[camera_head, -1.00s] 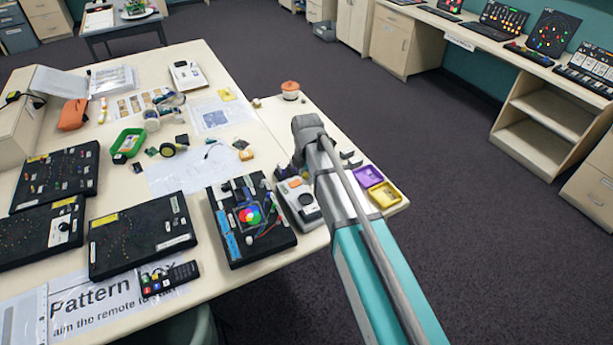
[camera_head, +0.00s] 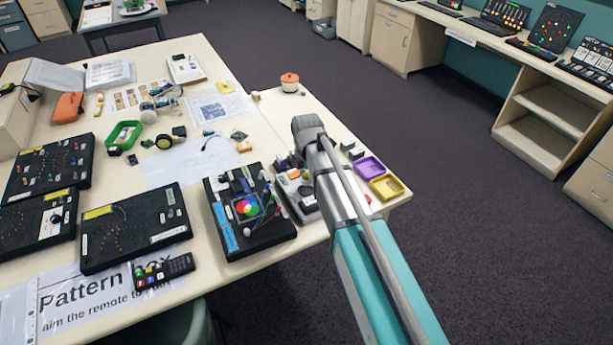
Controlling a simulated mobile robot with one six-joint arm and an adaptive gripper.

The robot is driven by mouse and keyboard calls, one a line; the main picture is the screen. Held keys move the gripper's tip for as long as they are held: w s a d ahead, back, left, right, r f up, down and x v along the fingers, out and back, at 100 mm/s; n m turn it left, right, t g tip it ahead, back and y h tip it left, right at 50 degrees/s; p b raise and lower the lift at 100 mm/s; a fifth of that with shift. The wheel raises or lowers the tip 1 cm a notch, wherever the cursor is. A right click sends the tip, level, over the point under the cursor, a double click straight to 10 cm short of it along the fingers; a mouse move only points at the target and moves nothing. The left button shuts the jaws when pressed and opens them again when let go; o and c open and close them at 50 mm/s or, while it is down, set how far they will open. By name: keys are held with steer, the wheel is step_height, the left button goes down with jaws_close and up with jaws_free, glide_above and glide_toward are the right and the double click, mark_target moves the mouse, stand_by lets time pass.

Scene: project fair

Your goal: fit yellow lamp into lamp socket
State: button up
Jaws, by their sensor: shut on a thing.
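My arm's grey wrist (camera_head: 312,145) reaches over the right part of the table and blocks the view of what lies beneath. My gripper is hidden behind it, so its fingers and anything held do not show. I cannot make out the yellow lamp or the lamp socket for sure. A grey device with knobs (camera_head: 302,196) lies just left of the wrist, partly covered by it. A yellow tray (camera_head: 387,187) and a purple tray (camera_head: 370,167) lie just right of the wrist and look empty.
A black board with a coloured disc (camera_head: 248,240) lies left of the grey device. More black boards (camera_head: 138,228) and a remote (camera_head: 164,271) fill the left side. An orange-lidded pot (camera_head: 289,82) stands at the far right edge. Open floor lies right of the table.

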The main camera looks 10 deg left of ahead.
mark_target(306, 191)
steer(key=shift+f+b, duration=0.95)
steer(key=shift+f, duration=0.3)
steer(key=shift+f+b, duration=0.75)
steer(key=shift+b, duration=0.05)
stand_by(1.0)
steer(key=o, duration=1)
steer(key=shift+o, duration=0.2)
steer(key=shift+o, duration=0.8)
steer(key=shift+r+p, duration=3.55)
